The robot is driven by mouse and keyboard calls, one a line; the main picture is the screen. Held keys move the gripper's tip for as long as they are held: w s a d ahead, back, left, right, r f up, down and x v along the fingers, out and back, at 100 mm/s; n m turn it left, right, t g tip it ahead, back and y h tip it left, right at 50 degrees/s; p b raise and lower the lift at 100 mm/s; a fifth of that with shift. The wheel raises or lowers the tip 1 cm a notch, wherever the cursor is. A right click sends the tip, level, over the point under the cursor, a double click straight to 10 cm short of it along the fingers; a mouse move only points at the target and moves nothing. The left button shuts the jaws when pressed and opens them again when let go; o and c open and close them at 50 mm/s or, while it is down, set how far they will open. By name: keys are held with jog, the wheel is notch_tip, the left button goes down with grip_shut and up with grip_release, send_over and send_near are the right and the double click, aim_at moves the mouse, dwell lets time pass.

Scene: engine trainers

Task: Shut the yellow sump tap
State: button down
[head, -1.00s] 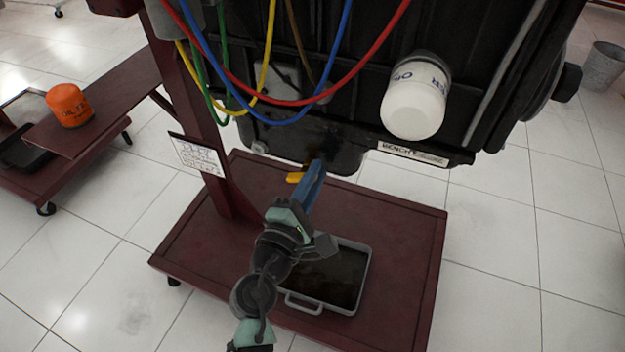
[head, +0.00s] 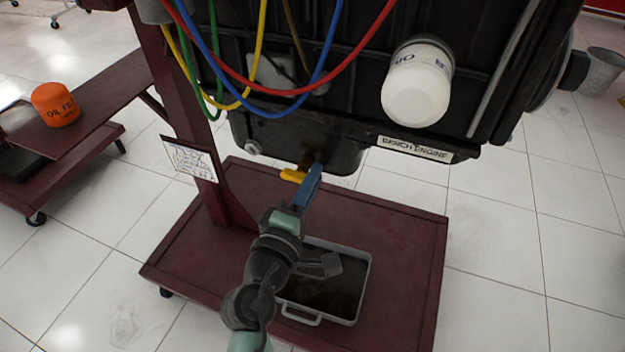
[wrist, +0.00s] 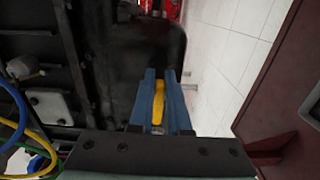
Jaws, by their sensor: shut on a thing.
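The yellow sump tap (head: 292,175) sticks out at the lower edge of the black engine sump (head: 325,152). In the wrist view the yellow tap handle (wrist: 158,102) lies lengthwise between the two blue fingers. My gripper (head: 313,178) is at the tap, shut on it. In the wrist view my gripper (wrist: 160,80) has a finger on each side of the handle. In the head view the fingers hide part of the tap, and its valve body cannot be made out.
A grey drain pan (head: 358,290) with dark contents sits on the maroon stand base (head: 405,250) below the sump. Coloured hoses (head: 262,92) hang across the engine. A white oil filter (head: 417,95) is at the right. An orange filter (head: 55,105) stands on a side bench.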

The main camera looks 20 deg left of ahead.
jog(key=c, duration=0.9)
grip_release()
jog(key=s, duration=0.8)
jog(key=s+p, duration=0.1)
jog(key=s, duration=0.4)
jog(key=shift+a, duration=0.25)
